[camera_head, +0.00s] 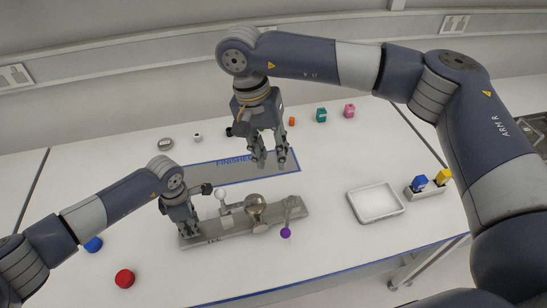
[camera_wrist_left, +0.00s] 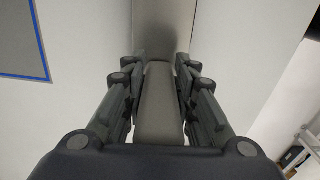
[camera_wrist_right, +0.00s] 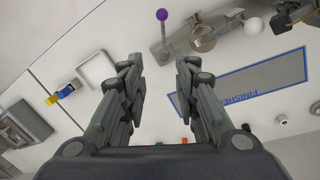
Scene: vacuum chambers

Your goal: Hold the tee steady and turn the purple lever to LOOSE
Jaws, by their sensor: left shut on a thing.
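The metal tee (camera_head: 256,206) with a round shiny flange sits on a long grey base plate (camera_head: 232,235). It also shows at the top of the right wrist view (camera_wrist_right: 203,38). The lever with the purple ball (camera_head: 286,232) is at the plate's right part, its ball toward the front; it also shows in the right wrist view (camera_wrist_right: 162,15). My left gripper (camera_head: 188,234) is shut on a grey bar (camera_wrist_left: 160,105) at the plate's left end; whether this is part of the tee I cannot tell. My right gripper (camera_head: 270,163) is open and empty, above and behind the tee.
A white-ball lever (camera_head: 220,195) stands beside the left gripper. Behind lies a blue-edged FINISHED area (camera_head: 210,174). Red (camera_head: 125,278) and blue (camera_head: 93,244) knobs are front left.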

